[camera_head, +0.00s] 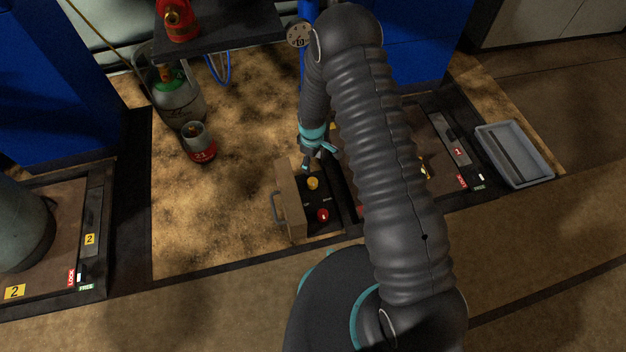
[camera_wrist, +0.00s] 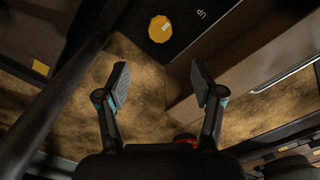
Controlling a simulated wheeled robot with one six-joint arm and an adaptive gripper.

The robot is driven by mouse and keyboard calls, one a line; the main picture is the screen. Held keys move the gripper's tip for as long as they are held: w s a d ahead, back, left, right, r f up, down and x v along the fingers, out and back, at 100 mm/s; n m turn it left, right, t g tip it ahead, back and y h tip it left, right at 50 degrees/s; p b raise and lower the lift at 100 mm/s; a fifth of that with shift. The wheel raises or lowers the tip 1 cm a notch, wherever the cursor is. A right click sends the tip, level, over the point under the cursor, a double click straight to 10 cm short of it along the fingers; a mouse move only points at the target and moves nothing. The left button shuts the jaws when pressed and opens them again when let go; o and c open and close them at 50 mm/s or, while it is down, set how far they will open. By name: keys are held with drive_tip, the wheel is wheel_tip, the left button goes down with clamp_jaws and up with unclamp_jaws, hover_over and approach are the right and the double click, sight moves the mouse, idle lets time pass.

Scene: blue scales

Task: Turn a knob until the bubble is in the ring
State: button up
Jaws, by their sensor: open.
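A yellow knob (camera_head: 313,183) and a red knob (camera_head: 323,214) sit on a dark panel inside an open box (camera_head: 292,208) on the floor. My gripper (camera_head: 317,159) is just above the far end of this box, apart from the yellow knob. In the wrist view my gripper (camera_wrist: 160,82) is open, with nothing between its fingers. A yellow knob (camera_wrist: 160,29) lies ahead of the fingertips there, beside the letters "UP". A red thing (camera_wrist: 186,138) is partly hidden behind the gripper base. I cannot make out a bubble or ring.
The arm hides part of the right scale (camera_head: 455,150). A grey tray (camera_head: 515,154) lies to its right. Scale 2 (camera_head: 60,238), bearing a cylinder (camera_head: 20,225), is at the left. A small red-and-grey canister (camera_head: 198,143) and a larger cylinder (camera_head: 176,98) stand behind open floor.

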sight(312, 181)
wheel_tip(312, 181, down, 12)
drive_tip(key=shift+f+b, duration=0.15)
drive_tip(key=shift+b, duration=0.2)
